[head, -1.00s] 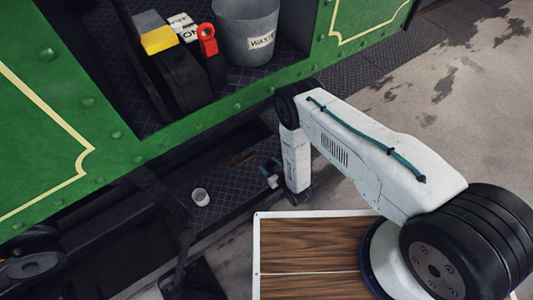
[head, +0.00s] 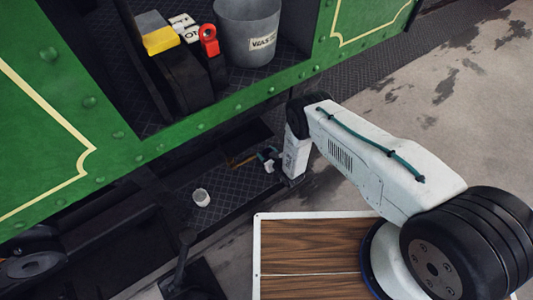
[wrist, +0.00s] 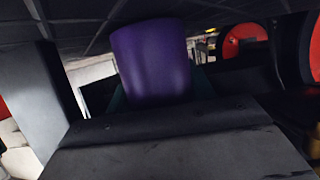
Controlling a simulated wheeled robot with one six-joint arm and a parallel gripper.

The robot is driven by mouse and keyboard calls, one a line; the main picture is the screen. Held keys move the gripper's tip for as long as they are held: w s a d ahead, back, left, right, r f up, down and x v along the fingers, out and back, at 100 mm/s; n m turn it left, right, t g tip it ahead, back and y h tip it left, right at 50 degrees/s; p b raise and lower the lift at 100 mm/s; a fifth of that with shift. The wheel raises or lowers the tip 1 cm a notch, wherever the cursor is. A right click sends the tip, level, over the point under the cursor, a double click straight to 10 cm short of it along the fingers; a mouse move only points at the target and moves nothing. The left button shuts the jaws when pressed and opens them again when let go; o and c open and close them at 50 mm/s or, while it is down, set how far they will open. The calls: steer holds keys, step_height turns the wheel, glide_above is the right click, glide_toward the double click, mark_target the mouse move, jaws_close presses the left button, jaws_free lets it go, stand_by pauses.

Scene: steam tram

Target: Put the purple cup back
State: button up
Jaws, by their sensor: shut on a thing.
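The purple cup (wrist: 152,60) fills the upper middle of the wrist view, a little tilted in the picture. My gripper (wrist: 160,93) is shut on it, with teal finger parts showing at its lower sides. In the head view my gripper (head: 268,158) is small, at the end of my white arm, over the dark tread-plate step below the green tram side. I cannot make out the purple cup there.
A pale cup (head: 201,197) stands on the step (head: 228,190), left of my gripper. A rectangular opening (head: 243,158) lies behind it. The grey waste bucket (head: 248,30), a red item (head: 209,40) and a yellow-topped block (head: 160,40) are on the tram floor above.

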steer(key=shift+f, duration=0.1)
steer(key=o, duration=1.1)
steer(key=shift+c, duration=0.2)
steer(key=shift+s+d, duration=0.1)
steer(key=v, duration=1.2)
